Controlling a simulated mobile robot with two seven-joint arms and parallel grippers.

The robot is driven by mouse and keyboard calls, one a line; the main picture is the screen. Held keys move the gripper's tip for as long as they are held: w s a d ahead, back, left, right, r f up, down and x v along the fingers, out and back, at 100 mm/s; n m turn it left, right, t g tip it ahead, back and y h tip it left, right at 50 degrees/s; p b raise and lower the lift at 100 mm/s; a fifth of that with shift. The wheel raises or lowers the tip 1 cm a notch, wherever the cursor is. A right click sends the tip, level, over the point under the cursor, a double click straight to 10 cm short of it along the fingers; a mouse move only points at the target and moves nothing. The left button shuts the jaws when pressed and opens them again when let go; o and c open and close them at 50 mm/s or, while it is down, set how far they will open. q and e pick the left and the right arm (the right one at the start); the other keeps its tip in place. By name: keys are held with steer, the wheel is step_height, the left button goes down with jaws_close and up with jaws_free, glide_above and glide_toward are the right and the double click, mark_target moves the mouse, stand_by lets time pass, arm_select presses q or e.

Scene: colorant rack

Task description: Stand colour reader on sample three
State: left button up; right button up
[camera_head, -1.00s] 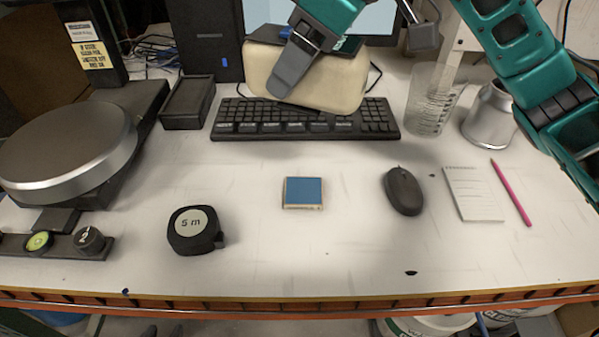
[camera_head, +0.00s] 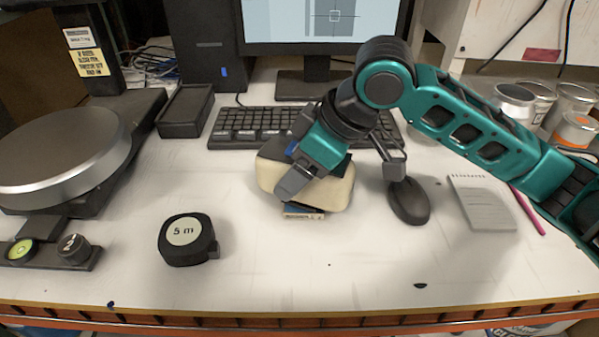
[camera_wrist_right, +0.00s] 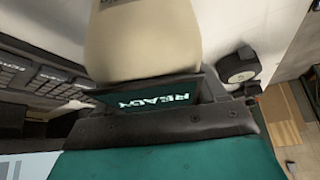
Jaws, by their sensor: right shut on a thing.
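The colour reader (camera_head: 270,183) is a cream rounded block with a dark top. In the right wrist view the reader (camera_wrist_right: 150,40) shows a dark screen with the word READY. My right gripper (camera_head: 343,178) is shut on it, with a finger at each side. A blue square sample tile (camera_head: 303,212) with a pale edge shows just under the reader's front. Most of the tile is hidden by the reader. I cannot tell whether the reader touches it or hangs slightly above. My left gripper is not in view.
A black mouse (camera_head: 408,202) lies close to the right of the reader, with a notepad (camera_head: 482,203) beyond. A tape measure (camera_head: 187,240) stands to the left. The keyboard (camera_head: 238,127) lies behind. The front middle of the table is clear.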

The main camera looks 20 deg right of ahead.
steer(key=shift+f, duration=0.2)
steer(key=shift+f, duration=0.15)
steer(key=o, duration=1.6)
